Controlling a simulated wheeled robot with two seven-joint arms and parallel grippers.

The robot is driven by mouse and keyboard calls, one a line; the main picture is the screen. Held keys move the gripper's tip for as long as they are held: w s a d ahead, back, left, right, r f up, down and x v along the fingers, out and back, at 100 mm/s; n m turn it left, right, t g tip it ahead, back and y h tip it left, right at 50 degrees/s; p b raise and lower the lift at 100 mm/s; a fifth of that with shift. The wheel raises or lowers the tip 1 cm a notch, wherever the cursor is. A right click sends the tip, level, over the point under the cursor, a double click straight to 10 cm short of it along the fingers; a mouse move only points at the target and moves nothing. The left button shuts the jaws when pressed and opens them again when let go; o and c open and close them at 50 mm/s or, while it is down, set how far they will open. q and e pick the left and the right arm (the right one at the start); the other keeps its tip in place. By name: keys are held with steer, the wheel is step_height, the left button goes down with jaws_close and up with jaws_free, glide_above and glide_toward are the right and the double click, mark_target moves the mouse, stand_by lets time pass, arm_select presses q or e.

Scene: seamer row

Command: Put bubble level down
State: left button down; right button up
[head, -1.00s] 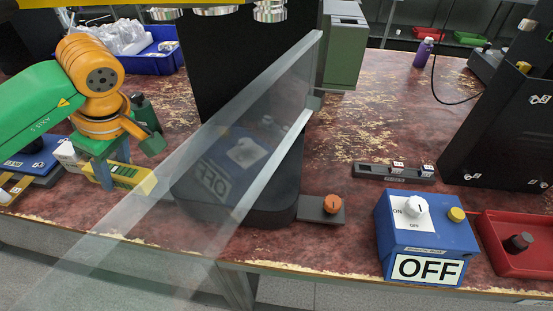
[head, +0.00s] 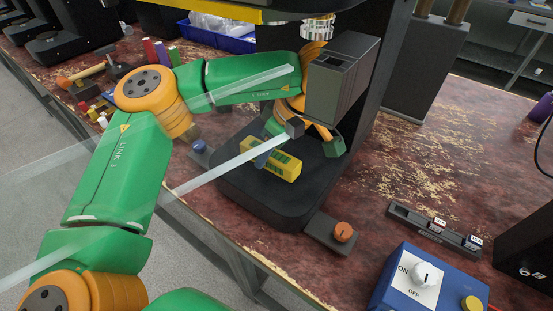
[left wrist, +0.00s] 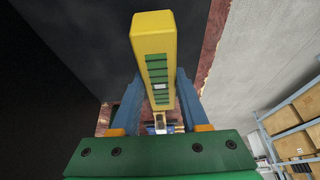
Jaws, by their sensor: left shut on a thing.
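The bubble level (head: 282,166) is a yellow block with a green vial strip. My left gripper (head: 266,155) is shut on it and holds it over the black seamer base (head: 250,195), under the machine's head. Whether the level touches the base I cannot tell. In the left wrist view the level (left wrist: 153,40) sticks out forward between the two blue fingers of my left gripper (left wrist: 157,103). My right gripper is not in view.
A clear guard panel (head: 235,163) with pale edges crosses in front of my left arm. An orange-knob box (head: 342,233) stands beside the base. A blue control box (head: 405,285) is at the front right. Bench to the right is mostly clear.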

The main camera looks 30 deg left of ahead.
mark_target(275, 167)
arm_select(q)
steer(key=shift+d, duration=0.45)
step_height(275, 167, down, 3)
steer(key=shift+r, duration=0.1)
steer(key=shift+f, duration=0.55)
steer(key=shift+c, duration=2.1)
jaws_free()
